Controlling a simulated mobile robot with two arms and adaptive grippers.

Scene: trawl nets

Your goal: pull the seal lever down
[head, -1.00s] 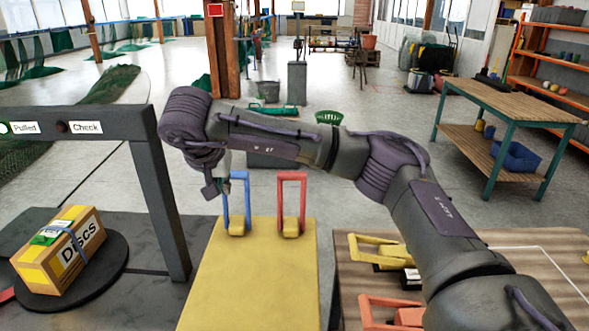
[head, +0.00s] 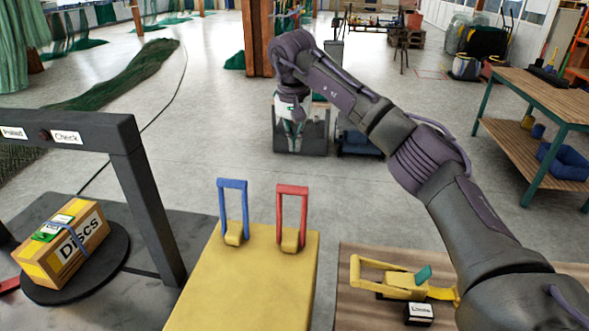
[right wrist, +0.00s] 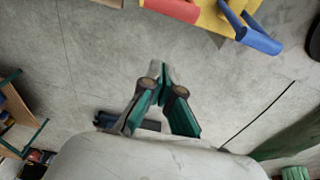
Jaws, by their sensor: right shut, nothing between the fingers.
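A blue lever (head: 233,205) and a red lever (head: 292,212) stand upright side by side on the far end of a yellow stand (head: 245,285). No readable label tells which is the seal lever. My left gripper is not in view.
A "DISCS" carton (head: 75,245) with a blue band sits on a black round plate under a dark frame (head: 150,190) at left. A yellow lever (head: 390,275) and small labelled black block (head: 418,312) are on a wooden table at right. A workbench (head: 555,100) stands farther right.

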